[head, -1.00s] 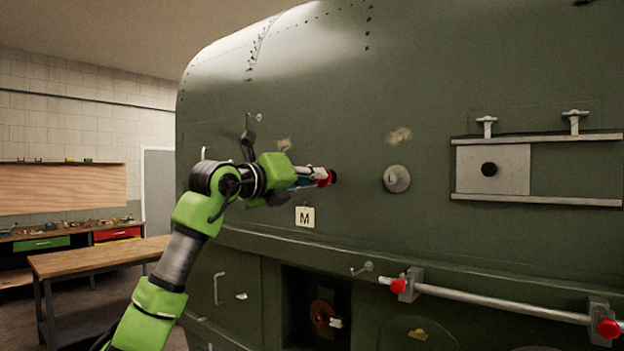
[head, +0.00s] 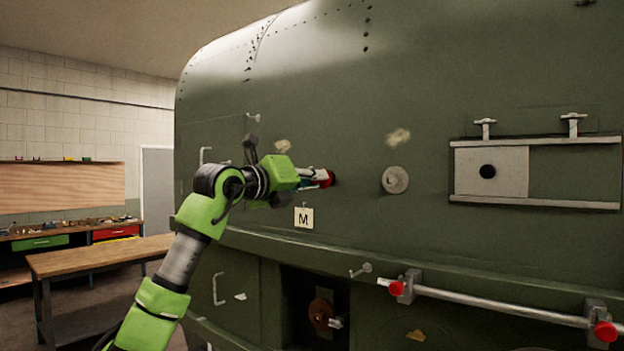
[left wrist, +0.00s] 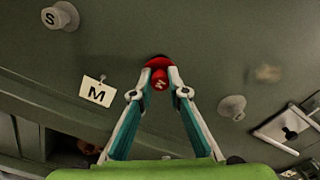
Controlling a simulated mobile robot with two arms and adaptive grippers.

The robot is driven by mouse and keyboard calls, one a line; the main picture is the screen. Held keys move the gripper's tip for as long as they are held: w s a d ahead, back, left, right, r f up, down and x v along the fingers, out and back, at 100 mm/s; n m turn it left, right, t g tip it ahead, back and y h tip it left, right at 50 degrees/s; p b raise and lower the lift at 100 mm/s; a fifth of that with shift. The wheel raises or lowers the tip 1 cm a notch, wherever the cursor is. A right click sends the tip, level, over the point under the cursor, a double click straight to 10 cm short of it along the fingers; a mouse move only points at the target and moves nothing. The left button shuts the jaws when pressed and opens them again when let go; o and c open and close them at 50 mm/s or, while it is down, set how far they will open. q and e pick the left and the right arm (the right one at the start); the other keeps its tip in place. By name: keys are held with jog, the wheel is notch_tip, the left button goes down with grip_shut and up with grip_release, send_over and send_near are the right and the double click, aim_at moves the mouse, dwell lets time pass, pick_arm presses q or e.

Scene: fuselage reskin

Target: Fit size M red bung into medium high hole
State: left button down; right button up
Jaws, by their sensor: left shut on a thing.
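The red size M bung (left wrist: 159,78) is between the fingertips of my left gripper (left wrist: 158,92), which is shut on it. A letter, seemingly M, shows on its end. In the left wrist view its wider red part lies at the green fuselage skin, with a thin dark edge above it. The hole itself is hidden behind the bung, and I cannot tell how deep it sits. In the head view the bung (head: 327,178) is at the skin, above and right of the M tag (head: 304,217). My right gripper is not in view.
A grey round plug (head: 395,180) sits right of the bung on the skin. A plug marked S (left wrist: 60,17) shows in the left wrist view. A railed plate (head: 492,170) is farther right, and a bar with red ends (head: 500,304) runs below. A wooden table (head: 100,256) stands at left.

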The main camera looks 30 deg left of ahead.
pick_arm(q)
jog(key=shift+w+d+p, duration=0.1)
jog(key=shift+w+p, duration=0.75)
jog(key=shift+w, duration=0.4)
jog(key=c, duration=1.9)
grip_release()
jog(key=shift+s+f+b, duration=0.1)
jog(key=shift+s+b, duration=0.8)
jog(key=shift+s, duration=0.2)
jog(key=s, duration=0.1)
jog(key=s+b, duration=0.1)
jog(key=shift+s+a, duration=0.2)
jog(key=shift+s, duration=0.2)
